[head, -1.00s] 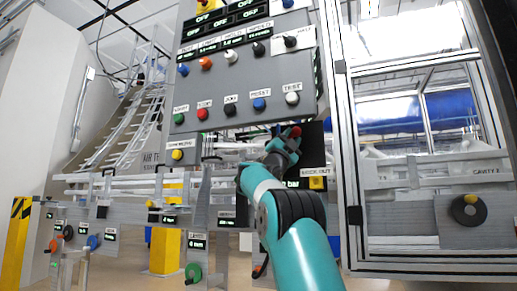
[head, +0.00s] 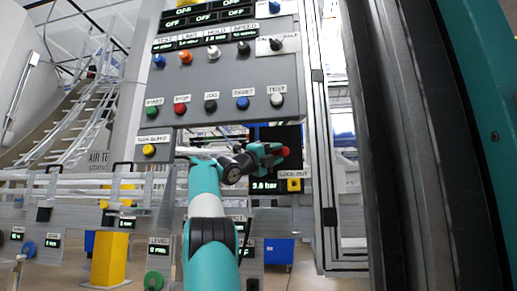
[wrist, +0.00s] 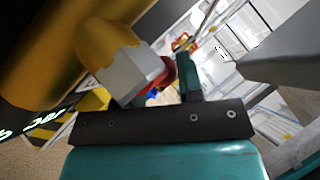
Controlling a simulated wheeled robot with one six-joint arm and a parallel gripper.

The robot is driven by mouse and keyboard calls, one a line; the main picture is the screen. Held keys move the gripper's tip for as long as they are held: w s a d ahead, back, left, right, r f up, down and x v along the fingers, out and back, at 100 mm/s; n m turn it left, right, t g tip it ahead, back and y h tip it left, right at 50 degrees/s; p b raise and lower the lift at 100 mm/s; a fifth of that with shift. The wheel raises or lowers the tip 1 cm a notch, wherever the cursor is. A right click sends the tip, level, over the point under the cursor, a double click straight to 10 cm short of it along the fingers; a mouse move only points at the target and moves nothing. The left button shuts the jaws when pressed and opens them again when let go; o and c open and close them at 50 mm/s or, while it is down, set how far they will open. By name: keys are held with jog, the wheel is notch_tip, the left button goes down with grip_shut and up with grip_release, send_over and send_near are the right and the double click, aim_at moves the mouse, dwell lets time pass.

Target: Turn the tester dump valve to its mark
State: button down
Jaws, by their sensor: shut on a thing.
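A red knob (head: 284,151) sits on a dark panel at the centre right of the head view, above a 3.6 bar readout (head: 265,186). It appears to be the dump valve handle. My gripper (head: 273,154) is shut on it, coming from the left. In the wrist view the red knob (wrist: 167,73) shows beside my teal finger (wrist: 189,78). A grey block with a yellow part (wrist: 133,72) stands close on its left and hides some of the view. The valve's mark cannot be made out.
A yellow knob (head: 294,185) labelled LOCKOUT is just below the red knob. A grey control panel (head: 218,82) with several coloured buttons hangs above my arm. A metal frame post (head: 327,160) stands close on the right, and a dark column (head: 440,140) fills the far right.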

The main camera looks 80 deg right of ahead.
jog(key=shift+f+y, duration=0.15)
jog(key=shift+y, duration=0.15)
jog(key=c, duration=0.7)
grip_release()
jog(key=shift+s+d, duration=0.1)
jog(key=shift+c, duration=0.2)
jog(key=b+v, duration=0.6)
jog(key=v, duration=1.1)
jog(key=shift+a, duration=0.2)
jog(key=shift+f, duration=0.1)
jog(key=shift+w, duration=0.2)
